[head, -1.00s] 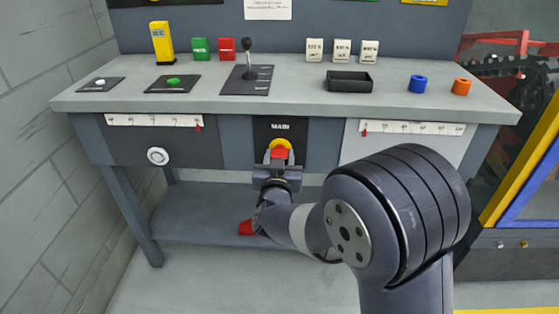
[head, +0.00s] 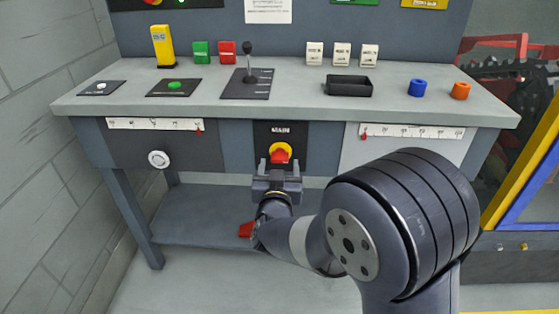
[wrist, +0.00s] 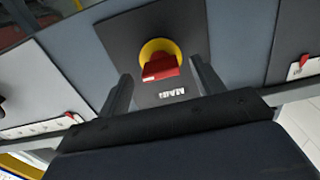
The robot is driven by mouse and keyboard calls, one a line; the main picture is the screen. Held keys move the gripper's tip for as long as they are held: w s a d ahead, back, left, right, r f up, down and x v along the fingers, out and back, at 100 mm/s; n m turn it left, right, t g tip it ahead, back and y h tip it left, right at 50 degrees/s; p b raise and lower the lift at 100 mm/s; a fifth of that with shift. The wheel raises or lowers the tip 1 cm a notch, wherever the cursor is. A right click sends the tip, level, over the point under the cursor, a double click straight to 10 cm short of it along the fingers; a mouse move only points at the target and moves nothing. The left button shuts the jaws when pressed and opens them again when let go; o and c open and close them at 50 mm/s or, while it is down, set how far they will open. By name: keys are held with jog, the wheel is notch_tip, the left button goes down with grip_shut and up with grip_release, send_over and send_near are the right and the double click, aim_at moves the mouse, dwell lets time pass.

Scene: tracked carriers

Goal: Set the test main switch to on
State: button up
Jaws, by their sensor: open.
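The main switch (head: 280,154) is a red handle on a round yellow plate, on a black panel marked MAIN on the bench front. In the wrist view the red handle (wrist: 161,67) lies in front of the yellow disc, seen upside down. My gripper (head: 278,178) is just below the switch in the head view. In the wrist view its two fingers (wrist: 158,88) stand apart on either side of the handle's lower area, with nothing between them. I cannot tell from the markings whether the switch is on or off.
A round white knob (head: 158,159) is on the dark panel at left. A red object (head: 246,230) lies on the lower shelf.

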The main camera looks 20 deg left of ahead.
aim_at(280, 158)
jog(key=p+v, duration=0.1)
jog(key=v, duration=0.7)
jog(key=b+x, duration=0.2)
jog(key=x, duration=0.8)
jog(key=shift+w, duration=0.25)
jog(key=shift+w+a+r+n+p, duration=0.1)
jog(key=shift+w+n+p, duration=0.05)
jog(key=shift+n+p, duration=0.55)
jog(key=shift+n, duration=0.1)
jog(key=shift+b, duration=0.3)
